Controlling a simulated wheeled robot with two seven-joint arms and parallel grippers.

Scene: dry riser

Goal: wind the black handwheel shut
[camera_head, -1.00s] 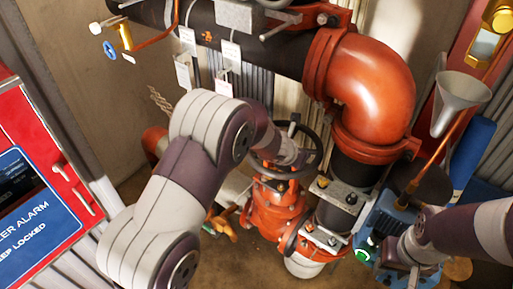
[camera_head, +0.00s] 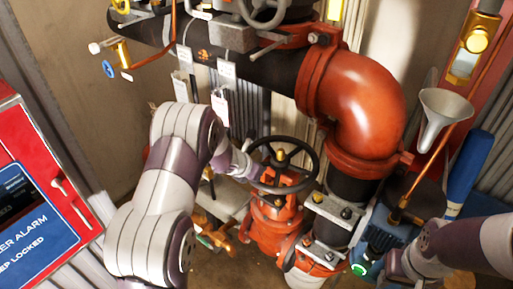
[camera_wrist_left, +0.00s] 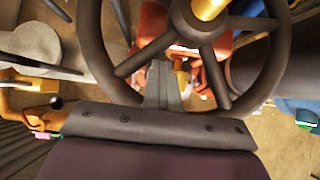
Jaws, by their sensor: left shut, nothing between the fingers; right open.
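The black handwheel (camera_head: 316,168) sits on a brass stem above an orange-red valve body (camera_head: 277,225). It also shows large in the left wrist view (camera_wrist_left: 95,45), with its spokes and brass hub nut. My left gripper (camera_wrist_left: 163,82) is shut and empty. Its fingers overlap the near rim between two spokes in the left wrist view; whether they touch it I cannot tell. In the head view it is at the wheel's left side, its tips hard to make out. My right gripper (camera_head: 388,268) is open, low at the right, its fingers barely visible.
An orange pipe elbow (camera_head: 365,95) rises right of the wheel. A blue unit with a green button (camera_head: 359,269) and a grey funnel (camera_head: 444,112) stand further right. A red alarm cabinet (camera_head: 30,200) is at the left. Another handwheel (camera_head: 263,12) is at the top.

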